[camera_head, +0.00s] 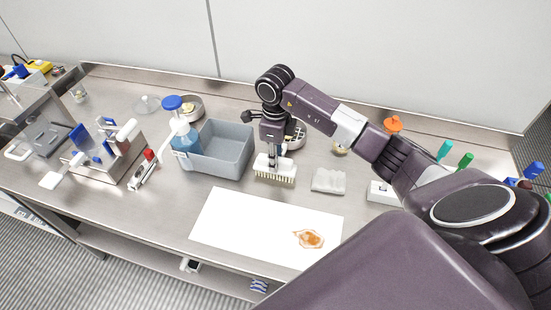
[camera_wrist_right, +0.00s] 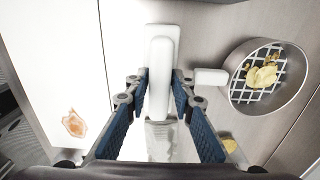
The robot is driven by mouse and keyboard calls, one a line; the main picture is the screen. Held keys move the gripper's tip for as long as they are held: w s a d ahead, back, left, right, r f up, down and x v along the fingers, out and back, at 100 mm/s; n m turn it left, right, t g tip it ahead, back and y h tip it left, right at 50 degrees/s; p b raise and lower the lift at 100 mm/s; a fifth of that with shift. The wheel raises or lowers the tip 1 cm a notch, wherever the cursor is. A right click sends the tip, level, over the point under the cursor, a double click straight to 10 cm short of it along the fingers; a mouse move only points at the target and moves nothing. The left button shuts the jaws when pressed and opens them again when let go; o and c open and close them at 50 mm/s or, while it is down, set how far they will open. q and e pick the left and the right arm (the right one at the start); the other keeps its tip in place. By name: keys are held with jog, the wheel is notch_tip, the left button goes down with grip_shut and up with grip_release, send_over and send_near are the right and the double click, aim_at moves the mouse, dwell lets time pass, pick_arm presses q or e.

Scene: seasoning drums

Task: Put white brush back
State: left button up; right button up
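The white brush (camera_head: 274,170) is upright with its pale bristles pointing down, just right of the grey bin (camera_head: 218,165). Its bristles are at or very near the counter; I cannot tell whether they touch. My right gripper (camera_head: 271,153) is above it, with its fingers around the white handle. In the right wrist view, the brush's white handle (camera_wrist_right: 161,62) sits between the blue-padded fingertips of that gripper (camera_wrist_right: 161,88), which appear to press on both sides. My left gripper is not in view.
A white sheet (camera_head: 235,228) with an orange-brown stain (camera_head: 309,239) lies in front. A grey folded cloth (camera_head: 328,181) is right of the brush. A strainer pan (camera_wrist_right: 285,105) with yellow pieces is close to the gripper.

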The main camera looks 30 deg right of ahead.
jog(key=shift+o, duration=1.1)
jog(key=shift+r, duration=0.4)
notch_tip(320, 180, up, 12)
jog(key=b, duration=0.2)
jog(key=shift+f+b, duration=0.25)
jog(key=shift+b, duration=0.15)
